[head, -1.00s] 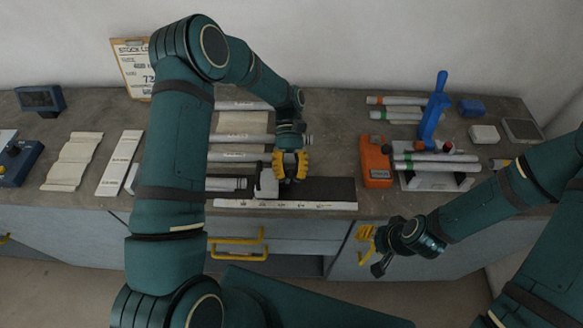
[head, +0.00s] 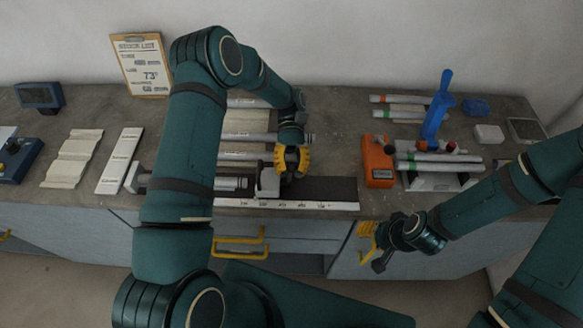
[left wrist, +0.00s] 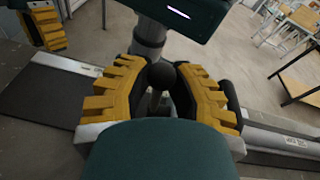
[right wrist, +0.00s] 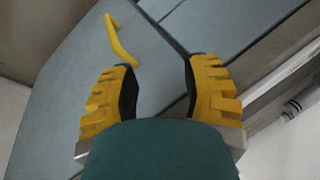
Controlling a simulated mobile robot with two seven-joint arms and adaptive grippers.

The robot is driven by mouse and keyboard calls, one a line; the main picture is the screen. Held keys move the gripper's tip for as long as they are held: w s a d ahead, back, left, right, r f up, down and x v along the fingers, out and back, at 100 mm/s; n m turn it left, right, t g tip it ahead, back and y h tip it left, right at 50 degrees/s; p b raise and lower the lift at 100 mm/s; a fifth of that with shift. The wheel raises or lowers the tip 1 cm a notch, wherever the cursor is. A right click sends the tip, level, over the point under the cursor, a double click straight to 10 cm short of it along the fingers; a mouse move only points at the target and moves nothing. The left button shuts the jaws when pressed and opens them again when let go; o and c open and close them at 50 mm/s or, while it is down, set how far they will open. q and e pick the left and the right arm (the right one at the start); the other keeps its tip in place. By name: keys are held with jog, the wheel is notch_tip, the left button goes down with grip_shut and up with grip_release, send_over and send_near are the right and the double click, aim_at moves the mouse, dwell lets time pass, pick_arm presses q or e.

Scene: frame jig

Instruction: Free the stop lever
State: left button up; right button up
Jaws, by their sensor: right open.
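The stop lever is a short post with a black ball knob (left wrist: 162,75), seen upright in the left wrist view. My left gripper (left wrist: 163,92) has its yellow fingers on both sides of the lever. The gap is narrow, and I cannot tell whether the pads touch it. In the head view the left gripper (head: 290,160) is over the stop block (head: 268,182) on the dark rail (head: 330,190), hiding the lever. My right gripper (right wrist: 163,90) is open and empty; in the head view (head: 373,243) it hangs in front of the bench.
A white scale (head: 285,204) runs along the rail's front edge. To the right are an orange device (head: 378,161) and a blue clamp (head: 437,110) over tubes. A yellow drawer handle (head: 238,247) sticks out below. A stock list clipboard (head: 143,62) leans behind.

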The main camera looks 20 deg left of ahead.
pick_arm(q)
jog(key=shift+o, duration=1.2)
notch_tip(320, 180, up, 10)
